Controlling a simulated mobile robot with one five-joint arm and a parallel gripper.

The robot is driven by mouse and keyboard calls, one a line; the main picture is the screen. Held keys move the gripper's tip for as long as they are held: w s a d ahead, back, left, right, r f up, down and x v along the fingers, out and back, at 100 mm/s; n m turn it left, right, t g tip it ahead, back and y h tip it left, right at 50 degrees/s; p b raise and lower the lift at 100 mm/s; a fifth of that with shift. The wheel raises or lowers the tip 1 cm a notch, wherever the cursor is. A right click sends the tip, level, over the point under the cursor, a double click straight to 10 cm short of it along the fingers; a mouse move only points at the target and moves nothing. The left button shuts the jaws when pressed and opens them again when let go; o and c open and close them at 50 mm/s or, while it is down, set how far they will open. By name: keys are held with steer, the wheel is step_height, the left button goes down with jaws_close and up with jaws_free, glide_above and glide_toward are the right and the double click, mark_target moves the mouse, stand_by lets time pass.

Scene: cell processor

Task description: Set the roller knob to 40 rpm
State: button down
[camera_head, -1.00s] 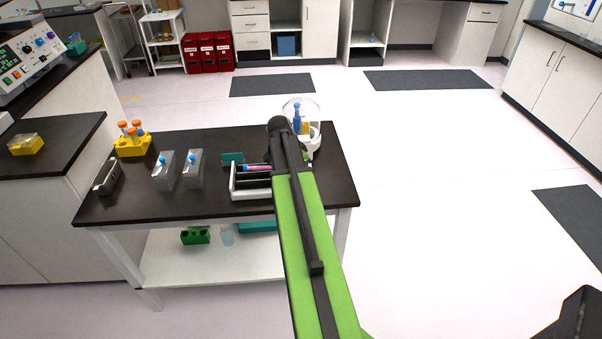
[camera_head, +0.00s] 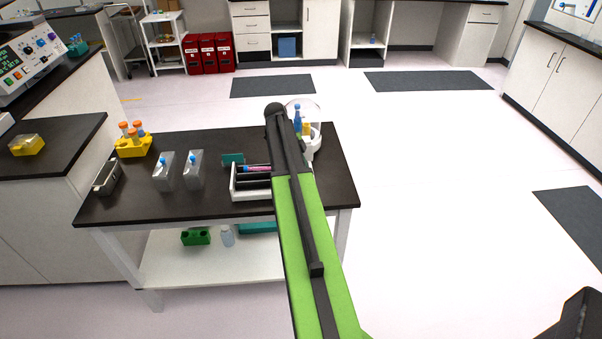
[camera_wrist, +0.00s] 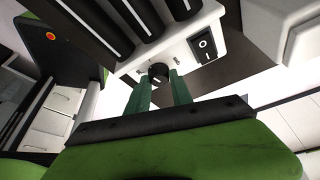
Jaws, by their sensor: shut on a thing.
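The tube roller (camera_head: 250,194) is a white box with dark rollers on the dark bench; its right end is hidden behind my arm in the head view. In the wrist view the roller's white end panel (camera_wrist: 180,57) carries a round black knob (camera_wrist: 158,70) and a black rocker switch (camera_wrist: 203,44) to its right. My gripper (camera_wrist: 159,91) has its green fingers on either side of the knob, shut on it. The knob's pointer and any rpm scale are not readable.
A pink-and-blue tube (camera_head: 257,168) lies on the roller. A domed white device (camera_head: 314,139) stands behind my arm. Two grey blocks (camera_head: 164,177) and a yellow rack (camera_head: 132,149) stand to the left on the bench.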

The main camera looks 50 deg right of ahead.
steer(key=shift+w+m+y, duration=0.2)
steer(key=shift+m+y, duration=0.2)
steer(key=shift+m, duration=1.1)
steer(key=c, duration=1.1)
jaws_free()
steer(key=shift+s, duration=0.1)
steer(key=p+v, duration=1.6)
steer(key=v, duration=0.1)
steer(key=shift+w+d+r, duration=0.1)
steer(key=shift+w+d, duration=0.05)
steer(key=shift+w, duration=0.15)
